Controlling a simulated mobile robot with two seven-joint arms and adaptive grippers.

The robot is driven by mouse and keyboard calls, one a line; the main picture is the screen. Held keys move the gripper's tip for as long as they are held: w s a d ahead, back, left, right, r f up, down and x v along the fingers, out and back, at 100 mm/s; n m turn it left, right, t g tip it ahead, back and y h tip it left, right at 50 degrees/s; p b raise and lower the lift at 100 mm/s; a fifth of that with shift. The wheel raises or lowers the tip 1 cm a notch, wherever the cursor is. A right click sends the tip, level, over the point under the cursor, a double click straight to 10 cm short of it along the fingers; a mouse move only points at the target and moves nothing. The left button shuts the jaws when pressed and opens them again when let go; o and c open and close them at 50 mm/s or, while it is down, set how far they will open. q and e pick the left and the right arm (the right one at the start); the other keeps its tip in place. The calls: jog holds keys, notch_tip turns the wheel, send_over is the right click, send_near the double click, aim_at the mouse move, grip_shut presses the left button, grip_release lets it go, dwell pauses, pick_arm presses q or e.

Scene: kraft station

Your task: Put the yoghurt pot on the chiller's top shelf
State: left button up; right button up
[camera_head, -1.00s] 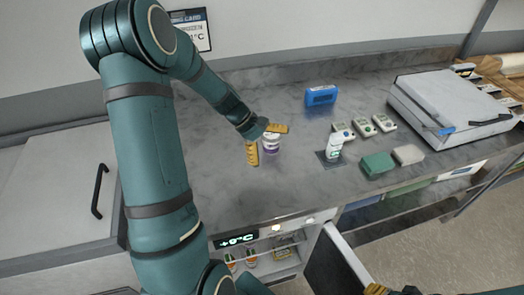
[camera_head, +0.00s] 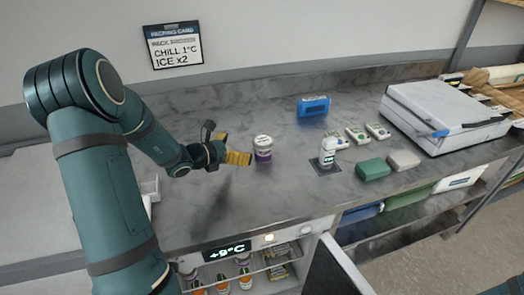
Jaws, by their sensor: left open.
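The yoghurt pot (camera_head: 263,148), white-lidded with a purple band, stands upright on the grey counter. My left gripper (camera_head: 240,158) is open and empty just left of the pot, with its yellow finger pads close to the pot's side; whether they touch it is unclear. The chiller (camera_head: 228,252) is under the counter's front edge, with a +9°C display and its door (camera_head: 335,270) swung open. Its upper shelf (camera_head: 272,264) shows partly, with several orange-and-white bottles and packets around it. My right gripper is out of view.
A white bottle on a dark pad (camera_head: 327,165), a blue device (camera_head: 313,106), small meters (camera_head: 357,136), and green (camera_head: 373,169) and beige (camera_head: 403,160) blocks stand to the right. A white lidded box (camera_head: 440,115) is farther right. The counter in front of the pot is clear.

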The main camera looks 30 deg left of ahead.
aim_at(259, 143)
pick_arm(q)
jog(key=x, duration=0.4)
jog(key=shift+w+d+f, duration=0.1)
jog(key=shift+w, duration=0.1)
jog(key=shift+b+x, duration=0.5)
jog(key=shift+x, duration=2.45)
jog(key=shift+d+r, duration=0.15)
jog(key=shift+r, duration=0.05)
jog(key=c, duration=1.2)
